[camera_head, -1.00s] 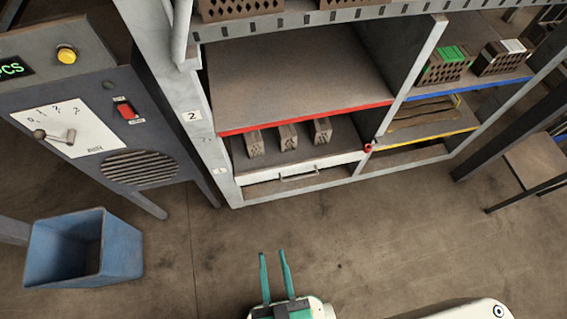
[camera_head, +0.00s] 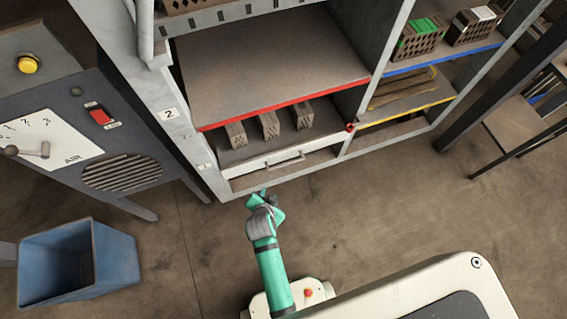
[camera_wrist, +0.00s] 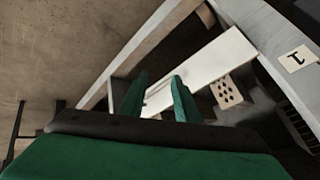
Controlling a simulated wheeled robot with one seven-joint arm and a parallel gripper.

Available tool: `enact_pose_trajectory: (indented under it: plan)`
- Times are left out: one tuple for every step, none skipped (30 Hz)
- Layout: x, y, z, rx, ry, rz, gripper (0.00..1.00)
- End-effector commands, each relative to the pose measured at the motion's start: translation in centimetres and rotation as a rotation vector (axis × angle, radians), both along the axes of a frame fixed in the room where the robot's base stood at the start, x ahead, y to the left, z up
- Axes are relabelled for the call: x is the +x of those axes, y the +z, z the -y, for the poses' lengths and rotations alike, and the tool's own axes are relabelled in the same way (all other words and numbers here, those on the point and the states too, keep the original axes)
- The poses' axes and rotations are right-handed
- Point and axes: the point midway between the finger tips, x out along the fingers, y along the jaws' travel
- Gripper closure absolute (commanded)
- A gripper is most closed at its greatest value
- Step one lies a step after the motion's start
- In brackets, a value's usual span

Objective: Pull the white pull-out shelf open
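The white pull-out shelf (camera_head: 250,166) is the bottom left shelf of the rack, with a grey bar handle (camera_head: 285,160) on its front. It looks pushed in. Three hollow bricks (camera_head: 269,125) stand on it. In the wrist view its white front (camera_wrist: 213,60) runs slantwise, with one brick (camera_wrist: 227,91) beyond it. My gripper (camera_head: 263,192) is low in front of the shelf, just short of its front in the head view. In the wrist view its two green fingers (camera_wrist: 160,76) are apart, with the shelf front between and behind them. The handle is hard to make out there.
A red-edged shelf (camera_head: 270,70) is above the pull-out shelf. A rack post (camera_head: 372,85) stands to its right, with a red knob (camera_head: 350,127). A machine cabinet (camera_head: 90,150) and a blue bin (camera_head: 75,265) are at left. The floor in front is clear.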

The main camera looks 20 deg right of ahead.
Motion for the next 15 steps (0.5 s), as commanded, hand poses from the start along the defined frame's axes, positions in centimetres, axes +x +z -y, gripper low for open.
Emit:
enact_pose_trajectory:
  plan:
    - [1.9,0.0,0.7,0.014,-0.055,-0.018,0.71]
    - [2.6,-0.1,1.0,0.024,-0.09,-0.034,0.71]
    - [3.7,-0.1,1.5,0.036,-0.139,-0.053,0.71]
    - [4.4,0.0,1.9,0.043,-0.177,-0.068,0.71]
    - [5.1,0.1,2.3,0.052,-0.216,-0.081,0.71]
    - [6.1,0.3,2.9,0.061,-0.265,-0.098,0.71]
    - [6.7,0.5,3.2,0.066,-0.304,-0.11,0.71]
    - [7.3,0.7,3.6,0.072,-0.341,-0.122,0.71]
    - [8.1,1.1,4.1,0.078,-0.389,-0.136,0.71]
    - [8.6,1.4,4.4,0.083,-0.424,-0.146,0.71]
    - [9.0,1.7,4.7,0.087,-0.457,-0.154,0.71]
    - [9.6,2.1,5.1,0.09,-0.496,-0.164,0.71]
    - [10.0,2.4,5.3,0.092,-0.524,-0.169,0.71]
    - [10.2,2.6,5.5,0.095,-0.547,-0.175,0.71]
    - [10.6,3.0,5.7,0.097,-0.576,-0.182,0.71]
